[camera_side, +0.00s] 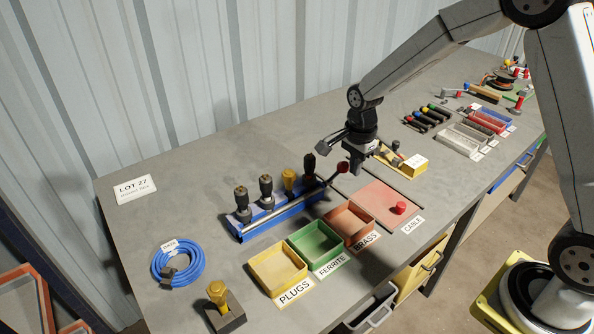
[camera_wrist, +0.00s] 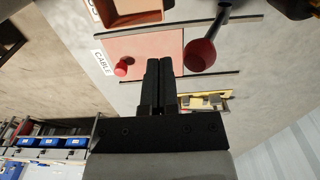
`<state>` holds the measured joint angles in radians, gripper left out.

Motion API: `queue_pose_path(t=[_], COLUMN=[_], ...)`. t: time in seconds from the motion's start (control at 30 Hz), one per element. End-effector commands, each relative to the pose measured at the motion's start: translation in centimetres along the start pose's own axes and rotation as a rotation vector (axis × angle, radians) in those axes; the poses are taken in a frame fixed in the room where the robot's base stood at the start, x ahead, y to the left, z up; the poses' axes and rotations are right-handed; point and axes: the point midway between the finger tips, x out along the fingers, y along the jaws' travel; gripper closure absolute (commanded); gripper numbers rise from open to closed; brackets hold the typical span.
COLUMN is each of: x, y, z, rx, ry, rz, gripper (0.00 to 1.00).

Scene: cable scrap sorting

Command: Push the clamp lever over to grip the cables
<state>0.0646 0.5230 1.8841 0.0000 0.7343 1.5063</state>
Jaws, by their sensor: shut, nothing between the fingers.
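The clamp is a blue rail (camera_side: 283,219) left of the middle of the table in the side view. Several upright connectors with black or yellow bodies stand in it, and a grey bar runs along its front. The lever's dark red ball knob (camera_side: 342,167) is at the rail's right end. In the wrist view the knob (camera_wrist: 201,55) and its dark rod (camera_wrist: 222,16) show large, right of the fingers. My gripper (camera_side: 357,170) is shut and empty, just right of the knob in the side view. Its fingertips also show in the wrist view (camera_wrist: 160,63), apart from the knob in the picture.
Yellow PLUGS (camera_side: 278,271), green FERRITE (camera_side: 315,243) and orange BRASS (camera_side: 349,223) trays stand in front of the rail. A pink CABLE mat (camera_side: 378,195) bears a red knob (camera_side: 400,208). A blue coil (camera_side: 178,262) lies at left. A yellow holder (camera_side: 404,163) stands behind my gripper.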

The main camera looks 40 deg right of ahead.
Motion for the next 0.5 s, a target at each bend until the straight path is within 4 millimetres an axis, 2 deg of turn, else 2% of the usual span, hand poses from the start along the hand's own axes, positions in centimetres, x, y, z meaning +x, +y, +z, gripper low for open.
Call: queue_pose_path(t=[0.17, 0.5], x=[1.4, 0.7], y=[0.1, -2.5], z=[0.0, 0.0], rx=[0.000, 0.000], ry=[0.000, 0.000], rz=[0.002, -0.002], gripper=[1.00, 1.00])
